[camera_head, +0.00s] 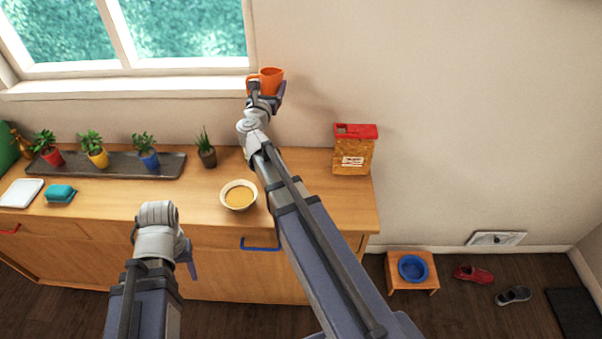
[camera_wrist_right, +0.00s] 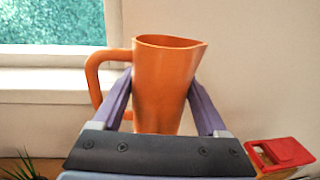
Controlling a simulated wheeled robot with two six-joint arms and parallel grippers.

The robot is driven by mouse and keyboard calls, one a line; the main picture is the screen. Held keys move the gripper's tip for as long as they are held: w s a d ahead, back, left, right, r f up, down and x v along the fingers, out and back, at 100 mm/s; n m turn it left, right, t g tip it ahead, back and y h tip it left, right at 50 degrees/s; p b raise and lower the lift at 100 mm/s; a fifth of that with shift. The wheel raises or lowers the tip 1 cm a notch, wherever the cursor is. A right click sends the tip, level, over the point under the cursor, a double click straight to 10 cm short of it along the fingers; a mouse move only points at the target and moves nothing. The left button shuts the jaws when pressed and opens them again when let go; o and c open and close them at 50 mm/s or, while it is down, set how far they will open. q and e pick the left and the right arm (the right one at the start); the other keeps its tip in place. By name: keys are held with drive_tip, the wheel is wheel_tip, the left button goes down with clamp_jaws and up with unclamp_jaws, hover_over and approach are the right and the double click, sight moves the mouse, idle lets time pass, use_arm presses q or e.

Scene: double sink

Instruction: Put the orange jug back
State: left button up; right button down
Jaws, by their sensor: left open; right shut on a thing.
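The orange jug (camera_head: 271,80) is upright and held up near the wall, beside the right end of the window sill. My right gripper (camera_head: 267,97) is shut on it. In the right wrist view the jug (camera_wrist_right: 163,85) stands between the two purple fingers, its handle to the left and its spout to the right. Its lower end is hidden behind the gripper body. My left gripper (camera_head: 163,260) is open and empty in front of the counter's front edge. Its fingertips are partly hidden by its own arm.
On the wooden counter (camera_head: 300,165) stand a bowl (camera_head: 239,195), a small potted plant (camera_head: 206,150), a dark tray (camera_head: 115,163) with several plants, and a red-topped container (camera_head: 353,150). The container's red top (camera_wrist_right: 280,153) also shows in the right wrist view. The window sill (camera_head: 130,87) looks bare.

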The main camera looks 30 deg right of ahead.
wheel_tip(320, 180, down, 19)
drive_tip(key=b, duration=1.8)
drive_tip(key=s+d+r+m+g+h+p, duration=0.1)
drive_tip(key=s+d+r+p, duration=0.3)
drive_tip(key=d, duration=0.4)
drive_tip(key=f+b, duration=1.1)
drive_tip(key=shift+s+a+f, duration=0.1)
drive_tip(key=shift+s+a, duration=0.05)
drive_tip(key=shift+s, duration=0.1)
unclamp_jaws()
